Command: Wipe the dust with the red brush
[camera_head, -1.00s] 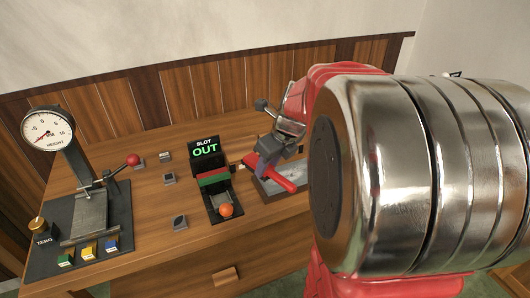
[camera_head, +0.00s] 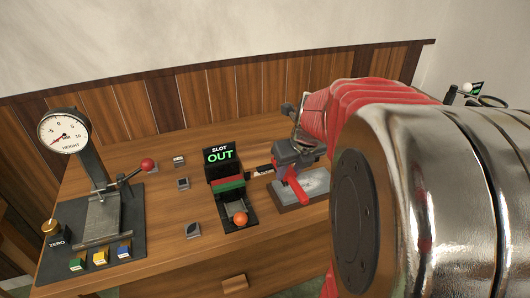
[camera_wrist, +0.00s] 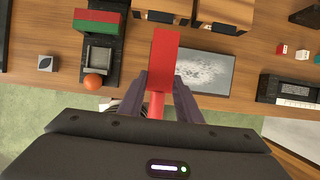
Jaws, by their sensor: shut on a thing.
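My gripper (camera_wrist: 163,88) is shut on the red brush (camera_wrist: 164,58), near the brush's handle end. In the head view my gripper (camera_head: 285,163) hangs at the right of the desk, with the red brush (camera_head: 297,191) slanting down from it. The dust (camera_wrist: 201,70) is a pale, speckled patch on a grey plate (camera_wrist: 218,89). In the wrist view the brush overlaps the plate's left part, and most of the dust lies right of the brush. I cannot tell whether the brush touches the plate. The dust is hard to make out in the head view.
Left of the plate stands a slot device (camera_head: 226,178) reading "OUT", with an orange ball (camera_head: 240,219) at its front. A dial height gauge (camera_head: 63,131) with a red-knobbed lever stands further left. Small grey type blocks (camera_head: 193,230) lie between them on the wooden desk.

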